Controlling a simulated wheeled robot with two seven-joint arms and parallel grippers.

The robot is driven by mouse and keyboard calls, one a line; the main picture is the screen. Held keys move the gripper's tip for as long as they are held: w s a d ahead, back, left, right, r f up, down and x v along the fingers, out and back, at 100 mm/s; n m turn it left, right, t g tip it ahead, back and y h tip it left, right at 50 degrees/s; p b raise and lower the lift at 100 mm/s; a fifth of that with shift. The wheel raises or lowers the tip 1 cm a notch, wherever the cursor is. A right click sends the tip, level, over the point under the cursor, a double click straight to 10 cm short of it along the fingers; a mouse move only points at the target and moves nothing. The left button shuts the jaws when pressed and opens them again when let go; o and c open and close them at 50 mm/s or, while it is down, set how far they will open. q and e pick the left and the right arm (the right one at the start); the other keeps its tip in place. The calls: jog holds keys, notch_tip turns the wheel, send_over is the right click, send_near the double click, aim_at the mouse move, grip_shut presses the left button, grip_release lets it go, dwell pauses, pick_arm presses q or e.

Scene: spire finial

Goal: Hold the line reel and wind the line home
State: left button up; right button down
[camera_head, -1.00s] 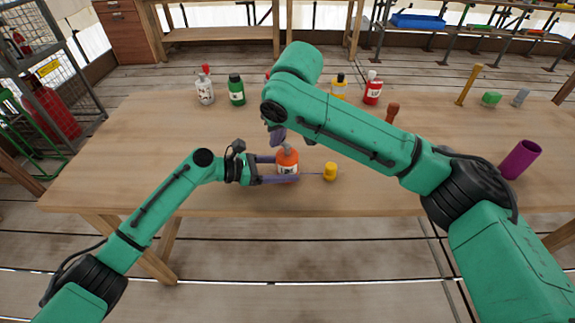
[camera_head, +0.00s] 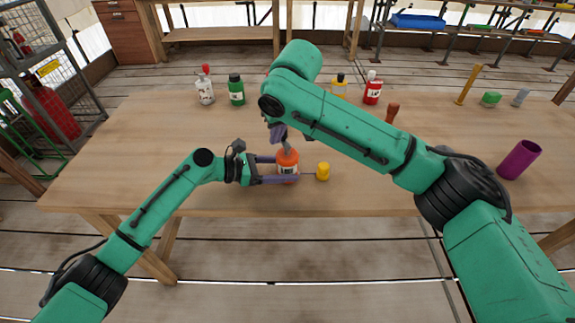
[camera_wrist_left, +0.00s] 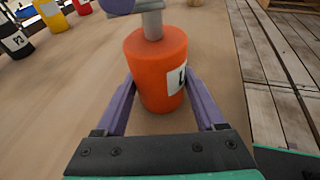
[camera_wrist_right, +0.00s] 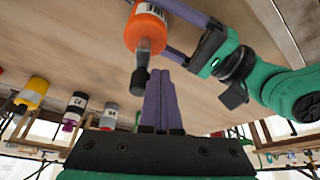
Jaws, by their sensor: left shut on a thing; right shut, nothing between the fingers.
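The line reel (camera_head: 288,166) is an orange drum with a white label, standing upright on the table. My left gripper (camera_head: 289,170) is shut around it, one finger on each side, as the left wrist view of the drum (camera_wrist_left: 157,65) also shows. A grey crank (camera_head: 287,147) rises from its top; in the right wrist view the crank ends in a dark knob (camera_wrist_right: 139,82). My right gripper (camera_head: 278,134) is shut and empty; its fingers (camera_wrist_right: 160,78) are right beside the knob, contact unclear.
Bottles stand along the back, including a green one (camera_head: 236,90) and a red one (camera_head: 372,90). A purple cylinder (camera_head: 519,159) is at the right. My right arm covers part of the table's middle. The table's (camera_head: 130,150) left side is clear.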

jog(key=shift+w, duration=0.1)
jog(key=shift+w, duration=0.25)
jog(key=shift+w+d, duration=0.1)
jog(key=shift+w, duration=0.25)
jog(key=shift+w+d, duration=0.35)
dwell(0.7)
pick_arm(q)
jog(key=shift+o, duration=0.2)
pick_arm(e)
jog(key=shift+w+d, duration=0.1)
jog(key=shift+d, duration=0.1)
